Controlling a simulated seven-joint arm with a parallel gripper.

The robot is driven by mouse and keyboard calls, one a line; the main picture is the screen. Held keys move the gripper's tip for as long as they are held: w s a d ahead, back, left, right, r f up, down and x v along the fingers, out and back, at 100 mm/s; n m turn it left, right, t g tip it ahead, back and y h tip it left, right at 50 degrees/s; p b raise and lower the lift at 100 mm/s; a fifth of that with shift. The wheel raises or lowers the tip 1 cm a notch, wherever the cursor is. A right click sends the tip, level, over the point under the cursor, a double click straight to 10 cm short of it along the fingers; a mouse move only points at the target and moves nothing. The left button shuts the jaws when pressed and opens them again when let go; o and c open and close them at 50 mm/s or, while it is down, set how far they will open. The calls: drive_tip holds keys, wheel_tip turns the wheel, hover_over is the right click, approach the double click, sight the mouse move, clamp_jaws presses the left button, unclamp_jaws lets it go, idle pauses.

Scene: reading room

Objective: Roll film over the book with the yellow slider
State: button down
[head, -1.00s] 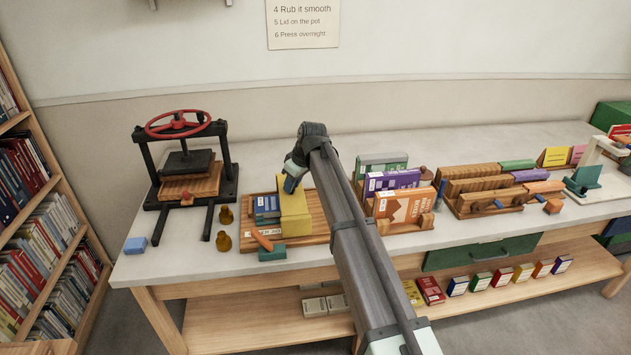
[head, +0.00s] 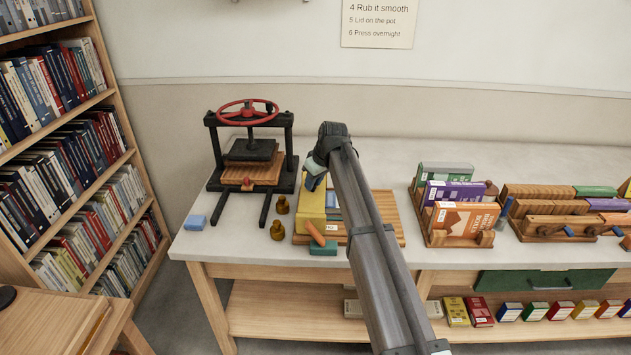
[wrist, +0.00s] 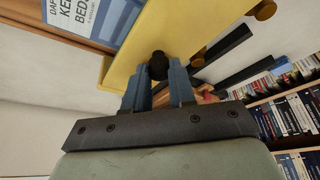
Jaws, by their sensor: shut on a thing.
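The yellow slider (head: 311,208) stands at the left end of the wooden board (head: 391,218). My gripper (head: 314,182) is above it, its blue fingers shut on the slider's black knob. In the wrist view my gripper (wrist: 160,88) has the dark knob (wrist: 158,64) between its fingertips, with the yellow slider (wrist: 190,28) behind. The blue book (head: 333,200) lies on the board just right of the slider, partly hidden by my arm. Its blue cover with white print also shows in the wrist view (wrist: 88,14). I cannot make out any film on it.
A black press with a red wheel (head: 248,112) stands behind left. Two small brass-coloured pieces (head: 278,230), a blue block (head: 194,222) and a green-based tool with an orange handle (head: 322,248) lie near the front. A book rack (head: 460,222) stands right of the board.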

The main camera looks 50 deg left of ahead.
drive_tip(key=c, duration=0.9)
unclamp_jaws()
drive_tip(key=shift+s+a, duration=0.15)
drive_tip(key=shift+s, duration=0.05)
drive_tip(key=shift+c, duration=0.2)
drive_tip(key=v, duration=1.3)
drive_tip(key=shift+d+r, duration=0.2)
drive_tip(key=shift+r, duration=0.1)
